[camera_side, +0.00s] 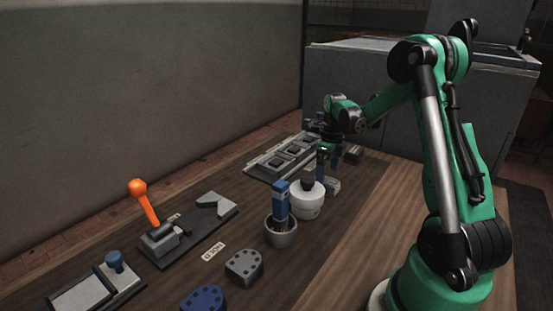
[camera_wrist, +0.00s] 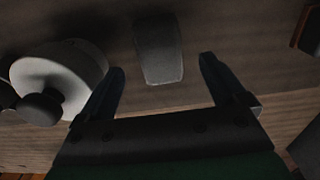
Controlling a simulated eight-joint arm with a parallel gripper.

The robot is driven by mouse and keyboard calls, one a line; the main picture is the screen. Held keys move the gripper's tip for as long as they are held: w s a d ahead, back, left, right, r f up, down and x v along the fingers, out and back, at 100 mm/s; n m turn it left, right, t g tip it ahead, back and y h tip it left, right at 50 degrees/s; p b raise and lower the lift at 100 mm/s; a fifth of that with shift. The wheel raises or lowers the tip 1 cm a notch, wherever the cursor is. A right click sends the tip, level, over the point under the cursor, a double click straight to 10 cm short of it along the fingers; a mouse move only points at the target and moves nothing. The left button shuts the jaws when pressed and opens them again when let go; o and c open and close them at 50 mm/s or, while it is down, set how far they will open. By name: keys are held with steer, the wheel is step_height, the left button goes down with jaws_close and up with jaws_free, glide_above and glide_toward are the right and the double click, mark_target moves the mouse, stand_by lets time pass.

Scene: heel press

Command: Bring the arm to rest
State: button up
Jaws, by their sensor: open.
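My gripper (camera_side: 328,160) is at the far part of the wooden table, pointing down, behind the white round pot. In the wrist view my gripper (camera_wrist: 163,65) has its two dark fingers spread wide with nothing between their tips. A grey block (camera_wrist: 160,50) lies on the table just beyond the fingertips, and the fingers do not appear to touch it. In the side view a small grey block (camera_side: 333,187) sits below the gripper. The exact height of the fingertips above the table is hard to tell.
The white pot with a black knob (camera_side: 306,200) stands close to the gripper. Nearby are a cup holding a blue-handled tool (camera_side: 281,232), a tray with dark squares (camera_side: 271,169), an orange-handled lever press (camera_side: 145,203), a grey block with holes (camera_side: 244,266) and a blue one (camera_side: 204,299).

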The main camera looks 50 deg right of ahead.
mark_target(327, 180)
steer(key=shift+f, duration=1.8)
step_height(327, 180, up, 12)
step_height(327, 180, down, 12)
steer(key=shift+f, duration=0.2)
step_height(327, 180, up, 20)
steer(key=w, duration=0.1)
steer(key=w+a+f+n, duration=0.4)
steer(key=w+a+f, duration=0.2)
steer(key=w, duration=0.3)
steer(key=w+a+f+n, duration=0.5)
steer(key=w+a+f, duration=0.1)
steer(key=w, duration=0.4)
steer(key=shift+a+f, duration=0.3)
steer(key=shift+a, duration=0.3)
